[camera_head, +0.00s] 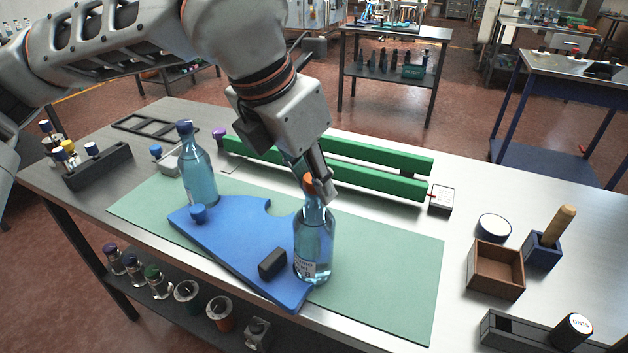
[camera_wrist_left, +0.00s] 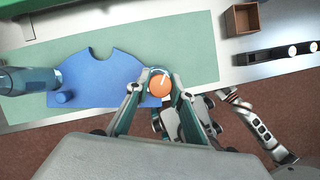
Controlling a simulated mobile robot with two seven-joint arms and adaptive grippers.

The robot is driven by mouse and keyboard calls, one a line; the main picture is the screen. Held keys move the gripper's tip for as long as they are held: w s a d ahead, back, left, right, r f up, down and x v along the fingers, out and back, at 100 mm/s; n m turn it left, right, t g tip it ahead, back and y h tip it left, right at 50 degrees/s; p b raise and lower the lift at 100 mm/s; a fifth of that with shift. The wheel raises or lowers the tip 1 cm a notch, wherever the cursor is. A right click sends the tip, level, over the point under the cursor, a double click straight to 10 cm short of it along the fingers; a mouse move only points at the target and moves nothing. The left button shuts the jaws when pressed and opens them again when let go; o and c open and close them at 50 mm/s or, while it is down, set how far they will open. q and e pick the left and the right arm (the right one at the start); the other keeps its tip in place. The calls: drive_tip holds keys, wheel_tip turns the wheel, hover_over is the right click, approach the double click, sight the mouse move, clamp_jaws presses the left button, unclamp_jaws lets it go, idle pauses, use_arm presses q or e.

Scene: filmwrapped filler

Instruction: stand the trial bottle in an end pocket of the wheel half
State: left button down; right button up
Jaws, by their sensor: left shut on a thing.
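The trial bottle (camera_head: 314,245) is clear blue with an orange cap, and the cap also shows in the left wrist view (camera_wrist_left: 160,85). My left gripper (camera_head: 316,190) is shut on its neck from above. The bottle is upright at the right end of the blue wheel half (camera_head: 235,245), which also shows in the left wrist view (camera_wrist_left: 105,75). Its base is low, at the plate's edge; I cannot tell whether it is seated in the end pocket or touching the mat. A blue-capped bottle (camera_head: 198,178) stands at the plate's other end.
The wheel half lies on a green mat (camera_head: 385,275) and carries a blue knob (camera_head: 198,213) and a black block (camera_head: 272,263). Green rails (camera_head: 360,178) run behind. A wooden box (camera_head: 496,270) stands right. The mat's right part is clear.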

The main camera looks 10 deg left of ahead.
use_arm(q)
drive_tip(key=shift+f, duration=0.1)
drive_tip(key=shift+f, duration=0.15)
drive_tip(key=c, duration=1.8)
unclamp_jaws()
drive_tip(key=shift+o, duration=0.2)
drive_tip(key=shift+r, duration=0.25)
drive_tip(key=v, duration=1.1)
drive_tip(key=shift+s+r+p, duration=0.2)
drive_tip(key=shift+r+p, duration=0.15)
